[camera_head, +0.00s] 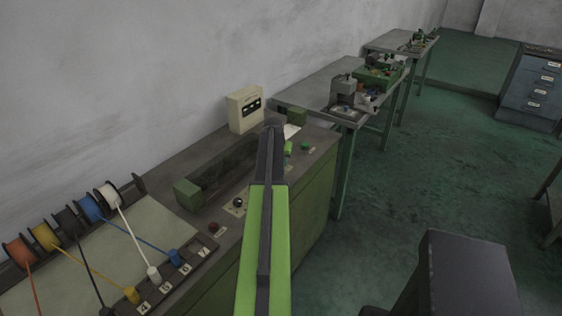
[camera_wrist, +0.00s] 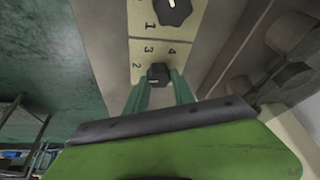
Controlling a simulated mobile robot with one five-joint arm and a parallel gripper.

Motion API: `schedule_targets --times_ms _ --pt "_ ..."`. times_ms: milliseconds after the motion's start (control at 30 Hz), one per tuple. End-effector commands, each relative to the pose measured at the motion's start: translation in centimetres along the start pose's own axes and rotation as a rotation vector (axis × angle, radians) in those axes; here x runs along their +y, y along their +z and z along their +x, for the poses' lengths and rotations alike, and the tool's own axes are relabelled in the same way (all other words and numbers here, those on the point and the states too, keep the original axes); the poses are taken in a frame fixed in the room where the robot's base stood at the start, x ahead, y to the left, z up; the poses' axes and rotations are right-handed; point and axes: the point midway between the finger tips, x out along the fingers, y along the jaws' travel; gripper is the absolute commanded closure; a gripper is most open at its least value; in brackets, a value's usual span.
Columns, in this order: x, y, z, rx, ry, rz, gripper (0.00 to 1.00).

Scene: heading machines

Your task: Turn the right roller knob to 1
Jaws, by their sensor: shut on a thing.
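In the wrist view, a small black knob (camera_wrist: 158,74) sits on a cream plate (camera_wrist: 138,40), with the numerals 2, 3 and 4 visible around it. My gripper (camera_wrist: 160,87) is shut on this knob, its two green fingers on either side of it. A pale mark shows on the knob's near face, but I cannot read its setting for sure. A larger black knob (camera_wrist: 174,10) is further up the same plate, cut by the frame edge, with a 1 beside it. In the head view my arm covers the gripper and the held knob.
The head view shows the machine bench (camera_head: 312,190), a cream box with black dials (camera_head: 245,110), a black roller trough (camera_head: 232,165) and a row of wire spools (camera_head: 88,208). A dark stool or table (camera_head: 465,265) stands front right. Green floor is free between.

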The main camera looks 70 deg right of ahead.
Motion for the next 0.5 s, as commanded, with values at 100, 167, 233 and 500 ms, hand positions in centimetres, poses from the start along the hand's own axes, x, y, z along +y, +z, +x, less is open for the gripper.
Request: schedule_targets --times_ms 100,167,233,500 --pt "0.28 0.28 -0.02 -0.008 -0.040 -0.098 1.00" --pt "0.28 0.26 -0.02 -0.008 -0.062 -0.152 1.00" --pt "0.32 0.22 -0.01 -0.008 -0.087 -0.212 1.00" --pt "0.46 0.09 0.03 -0.008 -0.186 -0.448 1.00"
